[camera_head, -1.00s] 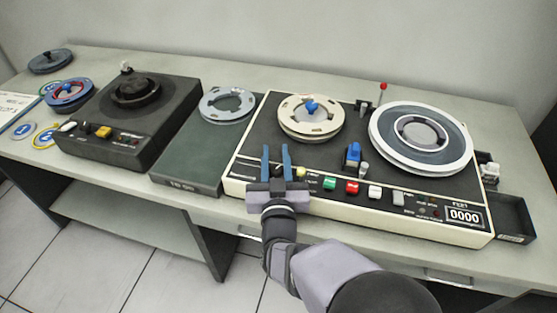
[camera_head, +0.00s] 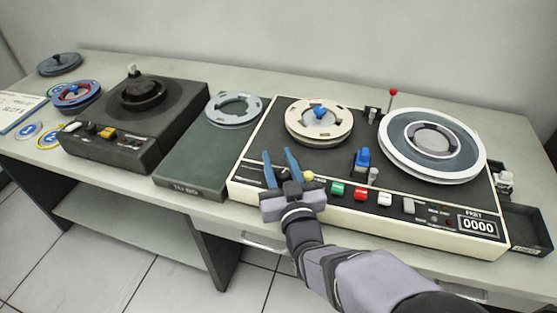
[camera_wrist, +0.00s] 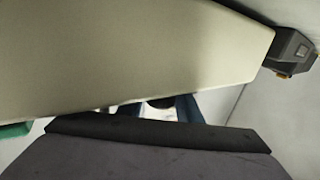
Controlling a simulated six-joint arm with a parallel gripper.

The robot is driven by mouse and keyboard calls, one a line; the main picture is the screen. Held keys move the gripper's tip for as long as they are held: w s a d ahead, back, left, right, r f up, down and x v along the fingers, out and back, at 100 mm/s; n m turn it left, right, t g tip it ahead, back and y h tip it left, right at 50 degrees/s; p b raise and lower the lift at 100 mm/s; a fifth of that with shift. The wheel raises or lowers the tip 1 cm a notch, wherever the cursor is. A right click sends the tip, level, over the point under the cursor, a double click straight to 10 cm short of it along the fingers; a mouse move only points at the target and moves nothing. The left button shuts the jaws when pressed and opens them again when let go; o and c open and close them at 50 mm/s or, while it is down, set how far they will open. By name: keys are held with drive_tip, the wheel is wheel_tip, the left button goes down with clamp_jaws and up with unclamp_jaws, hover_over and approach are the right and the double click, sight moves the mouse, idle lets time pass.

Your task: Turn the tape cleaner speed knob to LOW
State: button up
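A black machine (camera_head: 150,98) with a round hub on top stands on the left of the counter, and I take it to be the tape cleaner. Its front panel carries a white control (camera_head: 73,126), a small dark knob (camera_head: 91,127) and an orange-yellow control (camera_head: 108,134). Their markings are too small to read, so I cannot tell the speed setting. My gripper (camera_head: 278,153) is well to the right of it, over the front left of the cream-edged tape deck. Its two blue fingers are apart with nothing visibly held. In the wrist view a blue finger (camera_wrist: 190,108) shows partly.
A grey-green box (camera_head: 195,163) lies between the deck and the black machine. A blue-and-red reel (camera_head: 76,95) sits far left.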

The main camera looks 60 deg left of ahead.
drive_tip(key=shift+o, duration=0.6)
drive_tip(key=shift+w+r+m+t+p, duration=0.15)
drive_tip(key=shift+m+t+p, duration=0.25)
drive_tip(key=shift+t+p, duration=0.2)
